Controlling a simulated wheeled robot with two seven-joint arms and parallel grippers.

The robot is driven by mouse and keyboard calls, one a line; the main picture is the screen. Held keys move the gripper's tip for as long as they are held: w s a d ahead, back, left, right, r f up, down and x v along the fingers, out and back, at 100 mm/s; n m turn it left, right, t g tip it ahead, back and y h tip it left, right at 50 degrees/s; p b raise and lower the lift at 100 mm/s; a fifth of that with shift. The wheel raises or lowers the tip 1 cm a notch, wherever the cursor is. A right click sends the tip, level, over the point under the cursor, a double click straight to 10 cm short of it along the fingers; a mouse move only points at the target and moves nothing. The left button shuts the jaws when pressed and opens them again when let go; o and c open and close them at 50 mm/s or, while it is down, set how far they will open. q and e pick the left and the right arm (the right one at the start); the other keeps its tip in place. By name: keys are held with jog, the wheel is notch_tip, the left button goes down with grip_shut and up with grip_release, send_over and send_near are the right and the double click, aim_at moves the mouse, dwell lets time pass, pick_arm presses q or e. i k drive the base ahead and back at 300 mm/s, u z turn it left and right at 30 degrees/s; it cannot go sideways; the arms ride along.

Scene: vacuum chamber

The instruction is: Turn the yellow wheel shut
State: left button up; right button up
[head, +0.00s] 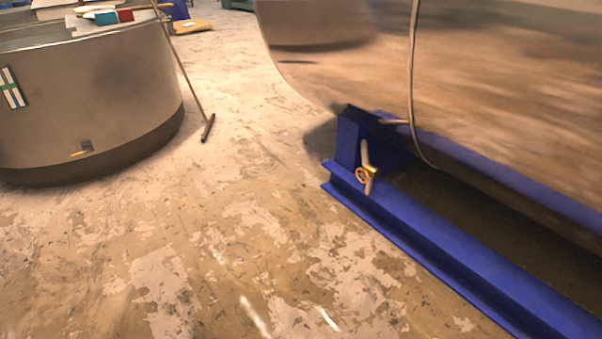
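A small yellow wheel (362,174) shows in the head view, right of the middle. It sits on a pale upright pipe or valve body (366,158) beside the end of a blue steel frame (400,212). The wheel is small in the picture, so how far it is turned cannot be told. Neither of my grippers is in view, and nothing is touching the wheel.
A large metal chamber (500,80) rests above the blue frame, with a cable (411,90) hanging down its side. A round metal tank (90,100) stands at the left, with a thin rod (188,80) leaning against it. The worn floor (200,250) between is clear.

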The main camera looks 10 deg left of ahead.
aim_at(364, 174)
jog(key=u, duration=0.2)
jog(key=i, duration=1.85)
jog(key=u, duration=0.15)
jog(key=i, duration=1.75)
jog(key=z, duration=0.05)
